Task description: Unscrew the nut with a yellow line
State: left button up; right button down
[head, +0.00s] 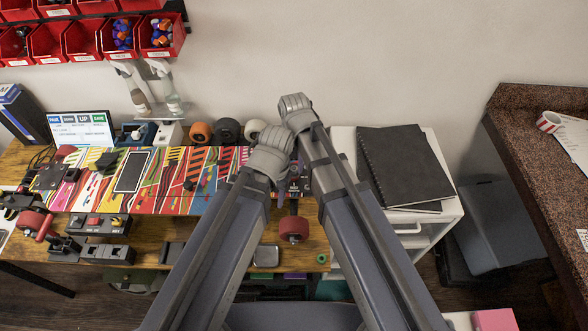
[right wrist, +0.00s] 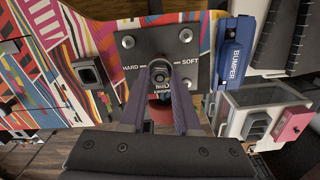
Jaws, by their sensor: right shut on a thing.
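A dark round nut (right wrist: 158,69) sits in the middle of a grey plate (right wrist: 192,75) marked HARD, SOFT and MID in the right wrist view. I cannot make out a yellow line on it. The purple fingers of my right gripper (right wrist: 160,84) are shut on the nut, one on each side. In the head view the right gripper (head: 281,189) is low over the right end of the colourful board (head: 212,178), mostly hidden by my arms. My left arm shows in the head view, but its gripper is hidden.
A red wheel (head: 293,229) sticks out at the board's near edge. A blue bumper box (right wrist: 236,45) lies right of the plate. A black notebook (head: 402,165) lies on the white cabinet. Several loose wheels stand behind.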

jog(key=c, duration=0.5)
grip_release()
jog(key=shift+c, duration=1.4)
jog(key=m, duration=0.5)
jog(key=shift+m, duration=0.3)
jog(key=m, duration=0.5)
jog(key=shift+m, duration=0.4)
